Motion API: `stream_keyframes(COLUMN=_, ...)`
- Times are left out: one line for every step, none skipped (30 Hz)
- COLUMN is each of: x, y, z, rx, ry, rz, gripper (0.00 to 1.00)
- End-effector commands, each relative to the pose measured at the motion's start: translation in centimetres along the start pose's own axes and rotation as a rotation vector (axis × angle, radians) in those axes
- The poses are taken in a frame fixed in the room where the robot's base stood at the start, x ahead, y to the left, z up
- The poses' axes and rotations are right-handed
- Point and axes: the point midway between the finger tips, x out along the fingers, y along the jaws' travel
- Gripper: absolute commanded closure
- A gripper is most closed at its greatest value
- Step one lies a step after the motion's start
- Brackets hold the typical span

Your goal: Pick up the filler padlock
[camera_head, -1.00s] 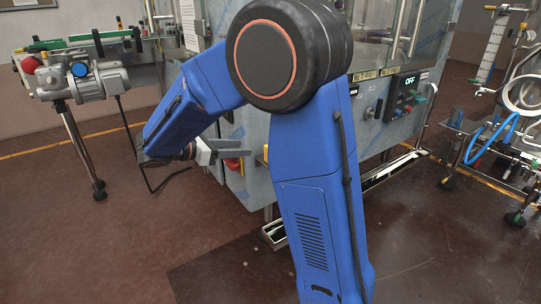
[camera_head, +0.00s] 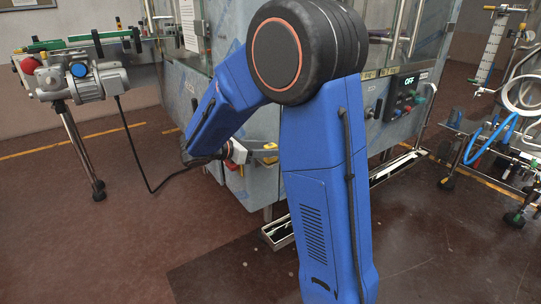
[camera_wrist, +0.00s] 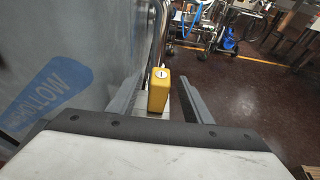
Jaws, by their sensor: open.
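The filler padlock (camera_wrist: 158,90) is a yellow block with a round keyhole face. In the wrist view it stands between the two grey fingers of my gripper (camera_wrist: 160,100), with a gap on each side. In the head view the yellow padlock (camera_head: 267,152) shows at the side of the filler cabinet, just right of my gripper (camera_head: 250,152). My gripper is open around the padlock and is not closed on it. The padlock's shackle and what it hangs on are not clear to see.
The filler cabinet (camera_wrist: 75,50), wrapped in film with blue print, stands close to the left finger in the wrist view. A red part (camera_head: 231,165) sits on it near my gripper. A motor unit on a stand (camera_head: 82,80) is at left. Open floor (camera_head: 110,230) lies in front.

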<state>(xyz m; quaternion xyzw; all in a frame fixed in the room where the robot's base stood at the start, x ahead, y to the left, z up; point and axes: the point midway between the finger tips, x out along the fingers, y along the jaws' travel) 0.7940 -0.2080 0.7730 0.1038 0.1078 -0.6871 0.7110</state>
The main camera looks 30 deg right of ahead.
Motion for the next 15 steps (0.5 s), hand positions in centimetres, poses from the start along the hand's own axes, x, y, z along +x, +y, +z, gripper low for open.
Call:
stream_keyframes(x=0.8, y=0.0, z=0.0, rx=0.001, ry=-0.001, rz=-0.003, gripper=0.55)
stream_keyframes(x=1.2, y=0.0, z=0.1, rx=0.001, ry=-0.001, rz=-0.003, gripper=0.55)
stream_keyframes(x=1.5, y=0.0, z=0.0, rx=0.001, ry=-0.001, rz=-0.002, gripper=0.55)
stream_keyframes(x=1.8, y=0.0, z=0.0, rx=0.001, ry=-0.001, rz=-0.002, gripper=0.55)
stream_keyframes(x=1.9, y=0.0, z=0.0, rx=0.001, ry=0.0, rz=-0.002, gripper=0.55)
stream_keyframes(x=2.1, y=0.0, z=0.0, rx=0.001, ry=0.0, rz=-0.001, gripper=0.55)
stream_keyframes(x=2.1, y=0.0, z=0.0, rx=0.001, ry=0.0, rz=-0.001, gripper=0.55)
stream_keyframes(x=2.1, y=0.0, z=0.0, rx=0.001, ry=0.0, rz=0.0, gripper=0.55)
stream_keyframes(x=2.1, y=0.0, z=0.0, rx=0.001, ry=0.0, rz=0.0, gripper=0.55)
stream_keyframes(x=2.1, y=0.0, z=0.0, rx=0.001, ry=0.0, rz=0.0, gripper=0.55)
stream_keyframes(x=2.0, y=0.0, z=0.0, rx=0.001, ry=0.0, rz=0.0, gripper=0.55)
stream_keyframes(x=2.0, y=0.0, z=0.0, rx=0.0, ry=0.0, rz=0.0, gripper=0.57)
stream_keyframes(x=2.0, y=0.0, z=0.0, rx=0.001, ry=0.0, rz=0.0, gripper=0.64)
stream_keyframes(x=2.0, y=0.0, z=0.0, rx=0.001, ry=0.0, rz=0.0, gripper=0.71)
stream_keyframes(x=2.0, y=0.0, z=0.0, rx=0.0, ry=0.0, rz=0.0, gripper=0.81)
